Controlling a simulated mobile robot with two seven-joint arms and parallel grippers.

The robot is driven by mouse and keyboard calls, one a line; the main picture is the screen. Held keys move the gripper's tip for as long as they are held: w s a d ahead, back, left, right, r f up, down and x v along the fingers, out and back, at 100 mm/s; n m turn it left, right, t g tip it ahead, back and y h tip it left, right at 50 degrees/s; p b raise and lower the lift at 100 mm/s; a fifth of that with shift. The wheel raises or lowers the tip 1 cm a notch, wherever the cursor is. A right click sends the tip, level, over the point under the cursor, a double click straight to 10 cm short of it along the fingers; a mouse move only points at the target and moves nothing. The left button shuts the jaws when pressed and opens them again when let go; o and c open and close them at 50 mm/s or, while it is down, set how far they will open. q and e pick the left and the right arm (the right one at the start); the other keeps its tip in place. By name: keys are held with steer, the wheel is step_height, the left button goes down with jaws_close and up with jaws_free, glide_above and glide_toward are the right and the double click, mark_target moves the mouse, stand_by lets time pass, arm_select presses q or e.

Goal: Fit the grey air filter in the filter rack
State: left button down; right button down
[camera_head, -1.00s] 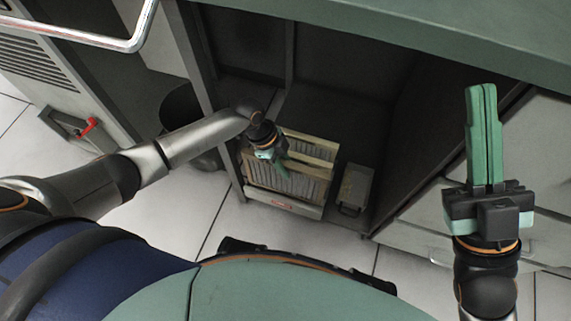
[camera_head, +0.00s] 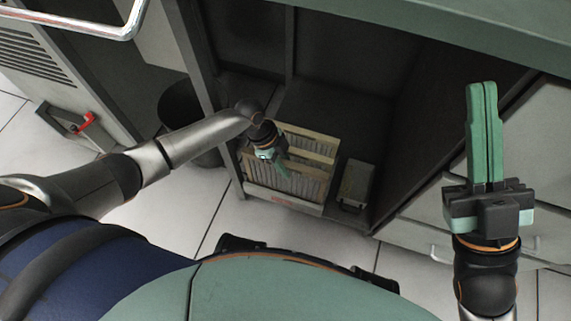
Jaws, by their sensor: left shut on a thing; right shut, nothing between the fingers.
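The filter rack (camera_head: 268,195) stands low inside the dark cabinet, with a pale front bar and a red label. Tan-framed panels with grey pleats stand in it, the grey air filter (camera_head: 304,184) seemingly among them. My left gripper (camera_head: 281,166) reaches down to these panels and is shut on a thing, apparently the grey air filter. The fingers and wrist hide part of it, so I cannot tell how deep it sits. My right gripper (camera_head: 484,135) is shut and empty, pointing up at the right, away from the rack.
A small grey box (camera_head: 356,184) stands just right of the rack. A dark bin (camera_head: 181,104) is left of the cabinet, behind my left arm. A green worktop edge (camera_head: 450,40) overhangs the cabinet. Drawers with handles (camera_head: 440,255) are at the right. Tiled floor lies in front.

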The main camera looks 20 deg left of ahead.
arm_select(q)
step_height(320, 180, down, 3)
steer(key=shift+r+b, duration=0.1)
steer(key=shift+b, duration=0.65)
steer(key=shift+f, duration=1)
steer(key=shift+c, duration=0.8)
jaws_free()
steer(key=shift+r+p, duration=2.75)
steer(key=shift+r, duration=0.25)
